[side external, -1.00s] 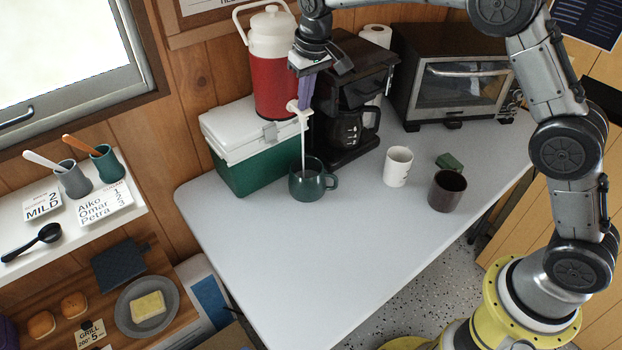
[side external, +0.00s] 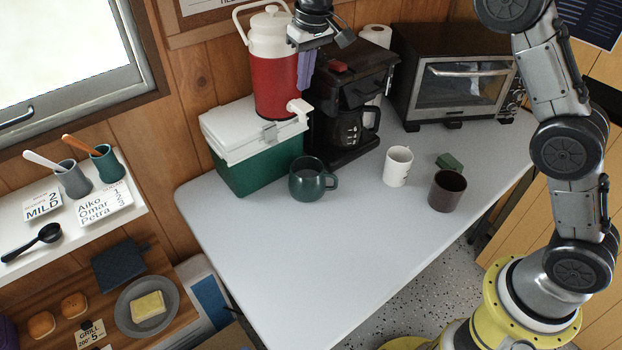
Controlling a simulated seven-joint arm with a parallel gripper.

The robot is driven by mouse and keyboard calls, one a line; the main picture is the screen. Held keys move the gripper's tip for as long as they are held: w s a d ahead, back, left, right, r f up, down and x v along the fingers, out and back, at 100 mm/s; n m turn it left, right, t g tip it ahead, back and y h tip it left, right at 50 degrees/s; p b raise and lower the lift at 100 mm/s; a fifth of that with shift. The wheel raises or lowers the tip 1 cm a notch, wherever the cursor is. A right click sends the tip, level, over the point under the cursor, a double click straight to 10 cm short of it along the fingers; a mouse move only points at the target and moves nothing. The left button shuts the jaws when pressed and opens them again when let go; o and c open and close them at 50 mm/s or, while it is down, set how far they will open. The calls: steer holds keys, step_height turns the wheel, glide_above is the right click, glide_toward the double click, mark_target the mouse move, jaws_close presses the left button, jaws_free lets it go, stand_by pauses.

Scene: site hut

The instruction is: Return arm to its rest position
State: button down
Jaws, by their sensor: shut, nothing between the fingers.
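My gripper (side external: 306,84) is in the side external view at the upper middle, in front of the red-and-white drinks jug (side external: 275,75) and the black coffee maker (side external: 350,105). Its purple fingers are together, with nothing between them. It hangs above the jug's white tap (side external: 299,107), apart from it as far as I can see. The dark green mug (side external: 309,181) stands upright on the table below the tap. No stream runs from the tap.
The jug stands on a green-and-white cooler (side external: 240,165). A white mug (side external: 397,167), a brown cup (side external: 447,190), a green sponge (side external: 449,162) and a toaster oven (side external: 455,85) are to the right. The front of the grey table (side external: 290,260) is clear.

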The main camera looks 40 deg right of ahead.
steer(key=s+d+r+t, duration=0.1)
steer(key=s+d+r, duration=0.15)
steer(key=r, duration=0.35)
steer(key=s+d+r+t, duration=0.1)
steer(key=s+r, duration=0.3)
steer(key=r, duration=0.1)
steer(key=s+d+r+t, duration=0.1)
steer(key=s+d+r, duration=0.1)
steer(key=s, duration=0.5)
steer(key=s+d+r, duration=0.1)
steer(key=s+r, duration=0.1)
steer(key=s, duration=0.4)
steer(key=s+d+f, duration=0.1)
steer(key=s+f, duration=0.5)
steer(key=s, duration=0.3)
steer(key=s+d+f, duration=0.1)
steer(key=s+f, duration=0.6)
steer(key=s, duration=0.3)
steer(key=shift+s+f, duration=0.2)
